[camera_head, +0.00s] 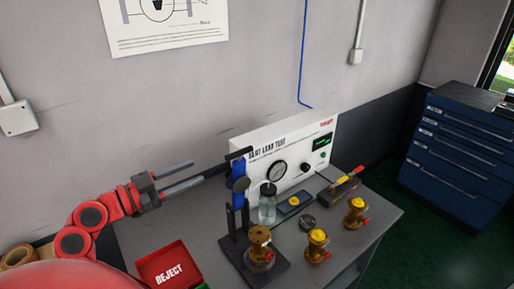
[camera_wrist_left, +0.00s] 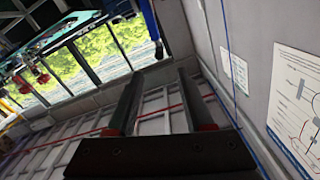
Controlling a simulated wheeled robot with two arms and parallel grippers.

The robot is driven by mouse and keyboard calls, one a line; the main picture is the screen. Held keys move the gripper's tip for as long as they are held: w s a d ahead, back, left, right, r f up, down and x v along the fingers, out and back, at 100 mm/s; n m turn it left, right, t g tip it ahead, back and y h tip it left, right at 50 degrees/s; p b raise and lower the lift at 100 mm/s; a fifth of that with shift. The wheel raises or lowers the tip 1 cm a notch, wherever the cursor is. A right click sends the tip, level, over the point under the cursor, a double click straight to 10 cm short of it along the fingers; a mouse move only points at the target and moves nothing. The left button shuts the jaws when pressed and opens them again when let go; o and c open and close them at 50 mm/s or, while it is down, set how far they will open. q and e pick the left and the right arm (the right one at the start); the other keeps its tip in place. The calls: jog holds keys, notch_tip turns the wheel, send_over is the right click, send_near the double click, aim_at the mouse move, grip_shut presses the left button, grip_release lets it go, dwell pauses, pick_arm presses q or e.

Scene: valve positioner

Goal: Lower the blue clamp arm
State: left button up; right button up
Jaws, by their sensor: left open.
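The blue clamp arm (camera_head: 238,168) stands upright on a black clamp fixture (camera_head: 278,272) on the grey bench, with a dark part at its top. A brass valve (camera_head: 260,240) sits on the fixture's base in front of it. My left gripper (camera_head: 198,171) is open and empty, to the left of the clamp arm's upper part, its fingers pointing right towards it. A gap shows between the fingertips and the arm. The left wrist view shows the two fingers (camera_wrist_left: 160,97) apart with nothing between them. A blue upright piece shows at its top, but I cannot tell what it is. My right gripper is out of view.
A white leak test panel (camera_head: 318,150) with a gauge stands behind the fixture. A clear bottle (camera_head: 267,208) stands close beside the clamp. Two yellow-topped brass valves (camera_head: 317,245) (camera_head: 356,212) stand to the right. A red reject bin (camera_head: 168,267) is at the front left.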

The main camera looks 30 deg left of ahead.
aim_at(244, 149)
pick_arm(q)
jog(key=p+x, duration=0.3)
jog(key=x, duration=0.5)
jog(key=p+x, duration=0.3)
jog(key=x, duration=0.5)
jog(key=shift+d+r+p, duration=0.15)
jog(key=shift+r+p, duration=0.1)
jog(key=shift+p, duration=0.15)
jog(key=shift+w+d+f, duration=0.15)
jog(key=shift+w+d, duration=0.05)
jog(key=shift+w, duration=0.4)
grip_shut()
